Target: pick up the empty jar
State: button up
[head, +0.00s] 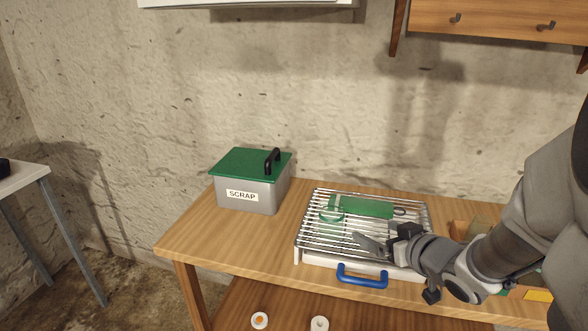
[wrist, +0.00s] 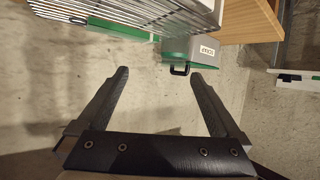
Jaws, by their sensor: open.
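No jar can be told with certainty. In the head view, a small round greenish thing (head: 331,209), perhaps clear, shows at the wire rack's left part; I cannot tell whether it is a jar. Two small round white things stand low at the bottom edge: one (head: 259,320) has an orange middle, the other (head: 319,324) a greyish one. My gripper (head: 374,241) is over the front of the rack, right of the round greenish thing. In the wrist view my gripper (wrist: 160,73) has its fingers wide apart with nothing between them.
The wire rack (head: 310,226) has a white base and a blue handle (head: 362,281). A green flat thing (head: 366,207) shows there. A grey SCRAP bin (head: 262,196) with a green lid stands left on the wooden table (head: 200,238). A wooden drawer unit (head: 500,20) hangs above right.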

aim_at(339, 223)
jog(key=shift+n+y, duration=0.3)
jog(key=shift+y, duration=0.3)
jog(key=b+x, duration=0.1)
jog(key=x, duration=0.3)
jog(key=a+b+x, duration=0.1)
jog(key=x, duration=0.3)
jog(key=s+f+b+x, duration=0.1)
jog(key=b+x, duration=0.1)
jog(key=x, duration=0.3)
jog(key=shift+a+r, duration=0.1)
jog(key=shift+a, duration=0.1)
jog(key=b+x, duration=0.2)
jog(key=x, duration=0.2)
jog(key=shift+w+a+f, duration=0.1)
jog(key=shift+a+f, duration=0.15)
jog(key=shift+w+a, duration=0.1)
jog(key=shift+w, duration=0.25)
jog(key=c, duration=1.4)
